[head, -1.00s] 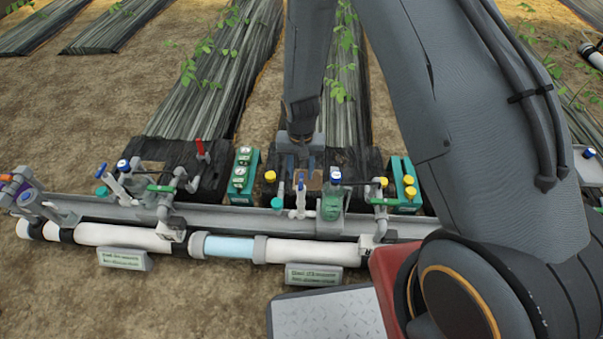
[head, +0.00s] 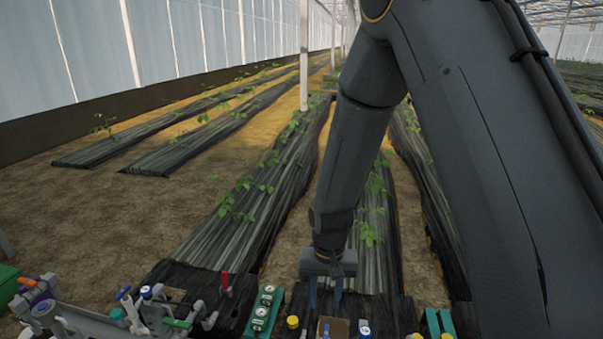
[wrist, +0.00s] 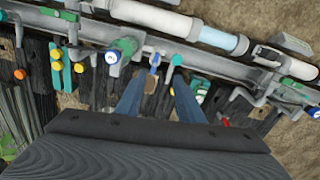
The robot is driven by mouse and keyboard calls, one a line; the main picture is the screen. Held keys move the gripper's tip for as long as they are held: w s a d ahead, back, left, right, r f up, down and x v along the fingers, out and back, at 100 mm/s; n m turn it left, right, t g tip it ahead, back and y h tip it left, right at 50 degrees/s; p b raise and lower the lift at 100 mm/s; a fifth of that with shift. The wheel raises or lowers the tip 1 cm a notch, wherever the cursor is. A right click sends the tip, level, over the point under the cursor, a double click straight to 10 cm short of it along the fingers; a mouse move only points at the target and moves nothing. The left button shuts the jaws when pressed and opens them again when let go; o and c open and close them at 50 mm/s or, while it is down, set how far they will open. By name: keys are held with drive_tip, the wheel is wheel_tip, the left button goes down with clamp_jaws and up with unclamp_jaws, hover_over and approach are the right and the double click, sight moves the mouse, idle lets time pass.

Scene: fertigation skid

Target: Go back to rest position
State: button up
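My gripper (head: 325,302) hangs at the end of my arm above the skid, pointing down. In the wrist view its two blue fingers (wrist: 157,88) are apart with nothing held between them. Beyond the fingertips are a small brown block (wrist: 151,82) and a valve with a blue-tipped handle (wrist: 154,63). The brown block (head: 334,327) also shows below the gripper at the bottom of the head view. I cannot tell the exact height of the fingertips above these parts.
A pipe manifold with a red-handled valve (head: 225,285) and a green gauge box (head: 264,312) lines the front of the planting beds. White pipe (wrist: 165,20) runs along the skid. Plant rows (head: 245,200) extend behind; a white post (head: 303,60) stands farther back.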

drive_tip(key=s+d+r+n+p, duration=0.1)
drive_tip(key=s+r+n, duration=0.1)
drive_tip(key=s+r, duration=0.9)
drive_tip(key=s+d+r+n, duration=0.2)
drive_tip(key=s+r, duration=0.8)
drive_tip(key=r, duration=0.3)
drive_tip(key=d+r+m+p, duration=0.3)
drive_tip(key=d+r+p, duration=0.6)
drive_tip(key=p, duration=1)
wheel_tip(320, 180, up, 4)
drive_tip(key=shift+d+f+p, duration=0.15)
drive_tip(key=shift+f+p, duration=0.1)
drive_tip(key=shift+p, duration=0.05)
drive_tip(key=shift+d+r+p, duration=0.2)
drive_tip(key=shift+d+p, duration=0.2)
drive_tip(key=shift+p, duration=0.1)
drive_tip(key=shift+c, duration=0.6)
drive_tip(key=shift+w+f, duration=0.1)
